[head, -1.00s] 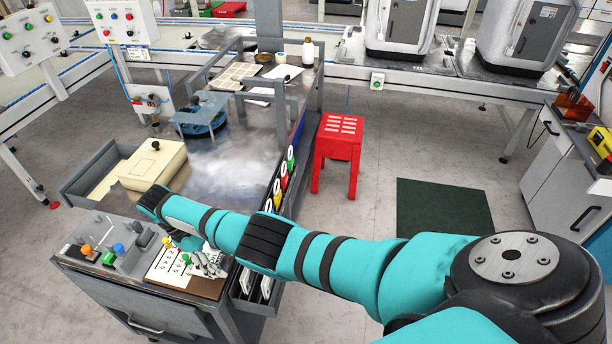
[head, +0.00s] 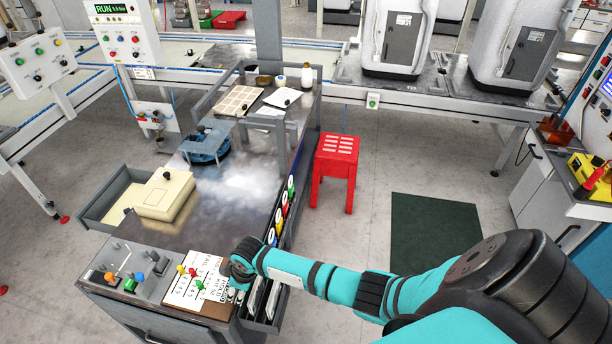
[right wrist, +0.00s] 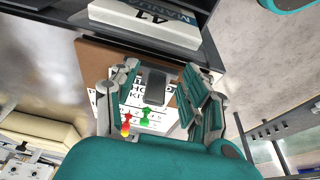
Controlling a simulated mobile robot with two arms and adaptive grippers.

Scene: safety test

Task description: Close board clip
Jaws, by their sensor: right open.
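The brown clipboard (head: 203,309) lies flat on the front cabinet top, with a white printed sheet (head: 185,284) on it. Red, yellow and green knobs stand over the sheet. In the right wrist view a dark grey clip plate (right wrist: 155,86) lies over the board and sheet; I cannot tell its angle. My right gripper (right wrist: 158,78) is open, with its fingers on either side of the clip plate and nothing held. In the head view the right gripper (head: 233,292) is at the board's right edge, partly hidden by my wrist. My left gripper is out of view.
A grey switch panel (head: 130,272) stands left of the board. A cream box (head: 165,194) sits behind it near an open drawer (head: 108,188). Files fill the side rack (head: 262,310) at the right.

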